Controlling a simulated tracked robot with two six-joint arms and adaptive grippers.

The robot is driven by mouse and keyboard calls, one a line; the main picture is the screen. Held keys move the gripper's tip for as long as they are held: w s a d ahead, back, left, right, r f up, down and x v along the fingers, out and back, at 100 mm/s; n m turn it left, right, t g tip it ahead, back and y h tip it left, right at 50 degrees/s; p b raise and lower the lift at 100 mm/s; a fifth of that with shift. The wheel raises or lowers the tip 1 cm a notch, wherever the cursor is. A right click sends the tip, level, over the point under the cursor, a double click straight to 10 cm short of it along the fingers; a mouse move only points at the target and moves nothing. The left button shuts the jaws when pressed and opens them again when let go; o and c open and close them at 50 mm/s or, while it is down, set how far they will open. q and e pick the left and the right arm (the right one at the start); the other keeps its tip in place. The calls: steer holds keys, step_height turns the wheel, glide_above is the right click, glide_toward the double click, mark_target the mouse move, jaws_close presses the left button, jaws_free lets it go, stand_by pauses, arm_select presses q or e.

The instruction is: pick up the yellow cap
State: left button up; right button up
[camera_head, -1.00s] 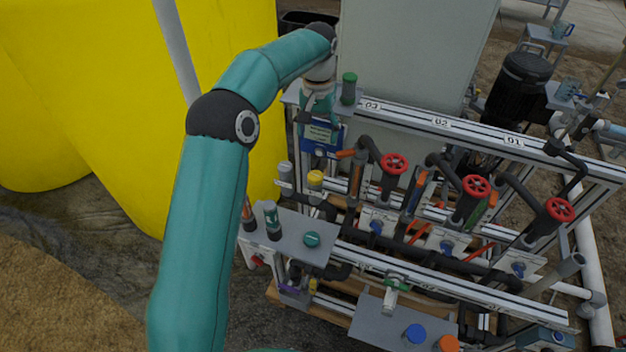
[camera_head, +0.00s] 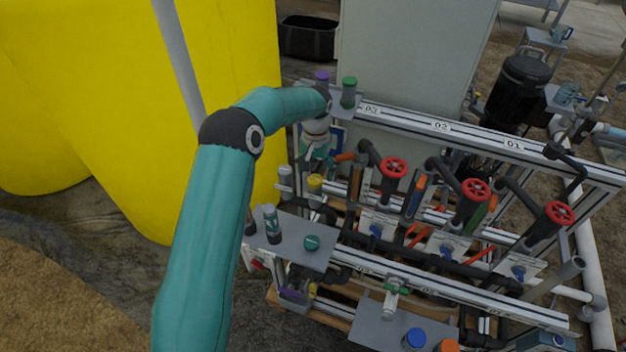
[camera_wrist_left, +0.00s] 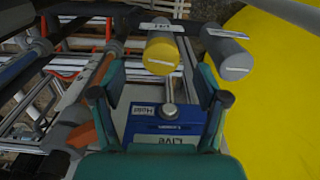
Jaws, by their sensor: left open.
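The yellow cap (camera_head: 315,181) tops a grey upright cylinder at the left end of the skid. In the left wrist view the yellow cap (camera_wrist_left: 161,56) lies ahead of my left gripper (camera_wrist_left: 160,96), roughly centred between its two spread fingers and beyond their tips. In the head view my left gripper (camera_head: 314,160) points down just above and behind the cap. It is open and holds nothing. My right gripper is out of both views.
A grey-capped cylinder (camera_wrist_left: 228,55) stands close beside the yellow one. A blue label plate (camera_wrist_left: 165,125) shows between my fingers. A grey shelf (camera_head: 290,240) with a green-topped item lies in front. Red valve wheels (camera_head: 394,168) and pipes are to the right.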

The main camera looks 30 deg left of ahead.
mark_target(315, 178)
arm_select(q)
step_height(315, 178, down, 3)
steer(key=shift+a+f, duration=0.1)
steer(key=shift+c, duration=0.3)
steer(key=c, duration=0.9)
